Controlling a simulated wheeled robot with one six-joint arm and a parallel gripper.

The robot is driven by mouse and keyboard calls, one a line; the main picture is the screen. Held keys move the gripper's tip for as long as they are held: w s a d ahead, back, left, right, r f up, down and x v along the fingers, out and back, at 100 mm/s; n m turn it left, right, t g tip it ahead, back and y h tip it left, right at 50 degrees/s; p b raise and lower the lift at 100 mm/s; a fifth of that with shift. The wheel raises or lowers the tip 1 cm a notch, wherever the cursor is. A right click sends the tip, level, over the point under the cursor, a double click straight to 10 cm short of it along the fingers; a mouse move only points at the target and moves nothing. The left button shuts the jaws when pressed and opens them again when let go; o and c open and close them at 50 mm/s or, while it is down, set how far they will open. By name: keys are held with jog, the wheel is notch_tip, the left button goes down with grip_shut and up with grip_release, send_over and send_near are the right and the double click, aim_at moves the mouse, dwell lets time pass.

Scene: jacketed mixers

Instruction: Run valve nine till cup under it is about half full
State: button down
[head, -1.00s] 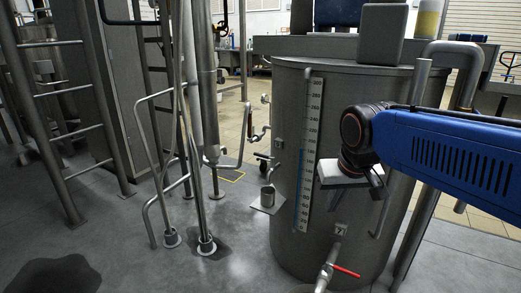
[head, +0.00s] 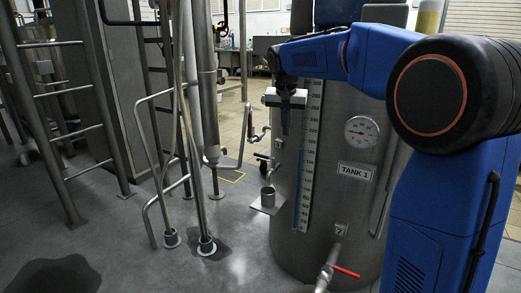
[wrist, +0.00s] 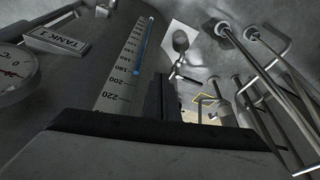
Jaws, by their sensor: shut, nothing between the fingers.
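A grey metal cup (head: 268,196) stands upright on a small plate (head: 270,207) at the left foot of the tank. Its fill level cannot be told. A small tap (head: 263,158) projects from the tank's left side above the cup; its small number tag (head: 279,143) is too small to read. In the wrist view the cup (wrist: 181,42) and tap (wrist: 176,70) show beyond the fingers. My gripper (head: 286,122) is shut and empty, in front of the tank's upper left, higher than the tap and apart from it. It also shows in the wrist view (wrist: 160,100).
Tank 1 (head: 320,180) carries a level scale (head: 308,150) with a blue column and a dial (head: 361,131). A red-handled valve (head: 330,270), tagged 7, sticks out low in front. Vertical pipes (head: 195,150) and a railing stand left.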

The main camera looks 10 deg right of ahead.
jog(key=w+a+f+m, duration=0.1)
jog(key=w+f, duration=0.2)
jog(key=w, duration=0.5)
jog(key=w+a+f+m+h, duration=0.1)
jog(key=w+a+f, duration=0.1)
jog(key=w, duration=0.5)
jog(key=w+a+f+m, duration=0.1)
jog(key=w+f, duration=0.2)
jog(key=w, duration=0.5)
notch_tip(320, 180, down, 10)
jog(key=shift+s+a+r, duration=0.15)
jog(key=shift+s+a, duration=0.15)
jog(key=shift+s, duration=0.15)
